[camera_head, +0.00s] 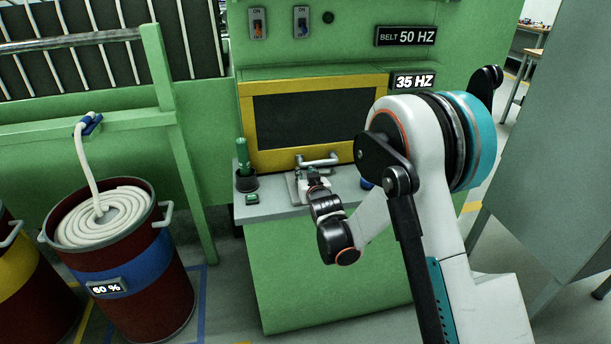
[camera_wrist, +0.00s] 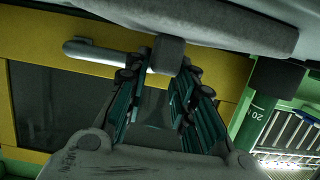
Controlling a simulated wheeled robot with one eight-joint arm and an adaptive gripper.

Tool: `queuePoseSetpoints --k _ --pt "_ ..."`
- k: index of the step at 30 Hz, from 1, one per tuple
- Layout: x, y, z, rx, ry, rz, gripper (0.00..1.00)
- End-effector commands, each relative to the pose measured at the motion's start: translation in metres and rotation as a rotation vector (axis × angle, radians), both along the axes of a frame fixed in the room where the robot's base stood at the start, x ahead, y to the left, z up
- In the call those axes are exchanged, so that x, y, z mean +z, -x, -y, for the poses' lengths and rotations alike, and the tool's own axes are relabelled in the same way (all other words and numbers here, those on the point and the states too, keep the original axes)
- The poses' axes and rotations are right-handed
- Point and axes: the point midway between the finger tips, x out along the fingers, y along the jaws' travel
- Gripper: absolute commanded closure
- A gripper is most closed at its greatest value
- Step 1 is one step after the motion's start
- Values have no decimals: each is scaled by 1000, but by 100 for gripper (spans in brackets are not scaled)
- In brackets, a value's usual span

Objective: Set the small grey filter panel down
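The small grey filter panel shows edge-on as a textured grey slab (camera_wrist: 225,25) along the top of the wrist view. A dark tab (camera_wrist: 167,57) meets it. My gripper (camera_wrist: 166,68) has its teal-padded fingers closed in around this tab. In the head view my gripper (camera_head: 313,178) is low over the pale grey ledge (camera_head: 272,208), in front of the yellow-framed dark window (camera_head: 247,133). The panel is small and partly hidden there. I cannot tell whether it touches the ledge.
A silver handle (camera_head: 320,160) on the yellow frame is close behind my gripper. A dark cup (camera_head: 246,183) holding a green cylinder (camera_head: 241,153) and a small green-grey box (camera_head: 252,198) stand left on the ledge. A red drum (camera_head: 150,290) with coiled hose stands further left.

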Motion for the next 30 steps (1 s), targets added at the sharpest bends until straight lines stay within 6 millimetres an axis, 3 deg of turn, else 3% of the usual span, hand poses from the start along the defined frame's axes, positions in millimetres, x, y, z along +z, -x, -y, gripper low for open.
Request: queuePoseSetpoints --k 14,30 --pt "4 2 1 0 0 0 59" --pt "30 93 27 0 0 0 59"
